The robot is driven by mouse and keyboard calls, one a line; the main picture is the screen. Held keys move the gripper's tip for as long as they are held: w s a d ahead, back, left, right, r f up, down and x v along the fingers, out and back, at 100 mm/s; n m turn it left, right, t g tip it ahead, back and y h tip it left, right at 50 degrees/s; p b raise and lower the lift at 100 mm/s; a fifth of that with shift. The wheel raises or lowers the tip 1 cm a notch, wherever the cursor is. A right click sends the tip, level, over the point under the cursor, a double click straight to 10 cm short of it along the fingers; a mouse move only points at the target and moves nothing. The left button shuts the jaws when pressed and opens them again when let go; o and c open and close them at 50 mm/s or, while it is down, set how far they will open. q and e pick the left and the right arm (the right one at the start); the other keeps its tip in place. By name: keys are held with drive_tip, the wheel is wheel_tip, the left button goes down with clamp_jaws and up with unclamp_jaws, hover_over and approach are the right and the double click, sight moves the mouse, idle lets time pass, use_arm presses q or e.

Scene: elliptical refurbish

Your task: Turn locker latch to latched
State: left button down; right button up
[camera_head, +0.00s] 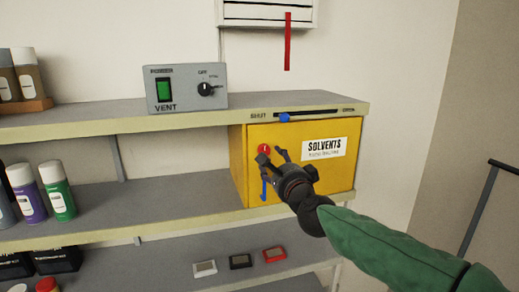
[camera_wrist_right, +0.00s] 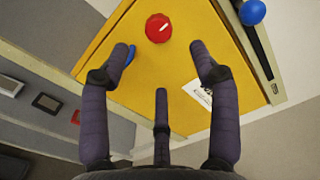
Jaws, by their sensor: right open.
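The yellow solvents locker (camera_head: 300,180) sits on the shelf under the top board. Its red round latch knob (camera_head: 264,149) with a white mark is on the upper left of the front; it also shows in the right wrist view (camera_wrist_right: 158,28). My right gripper (camera_head: 270,155) is open in front of the locker, close to the knob. In the wrist view its fingers (camera_wrist_right: 164,58) are spread below the knob, with nothing between them. A blue piece (camera_head: 265,188) hangs at the locker's lower left front, partly behind a finger. My left gripper is not in view.
A slider with a blue knob (camera_head: 284,118) runs along the shelf edge above the locker. A grey vent box (camera_head: 186,88) stands on the top shelf. Spray cans (camera_head: 57,190) stand at left. A red strip (camera_head: 287,42) hangs above.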

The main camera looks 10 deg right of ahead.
sight(265, 151)
drive_tip(key=w, duration=0.3)
drive_tip(key=w+p, duration=0.1)
drive_tip(key=w, duration=0.5)
drive_tip(key=shift+w+a+f, duration=0.1)
drive_tip(key=shift+w+a, duration=0.15)
drive_tip(key=shift+w, duration=0.1)
drive_tip(key=c, duration=1.1)
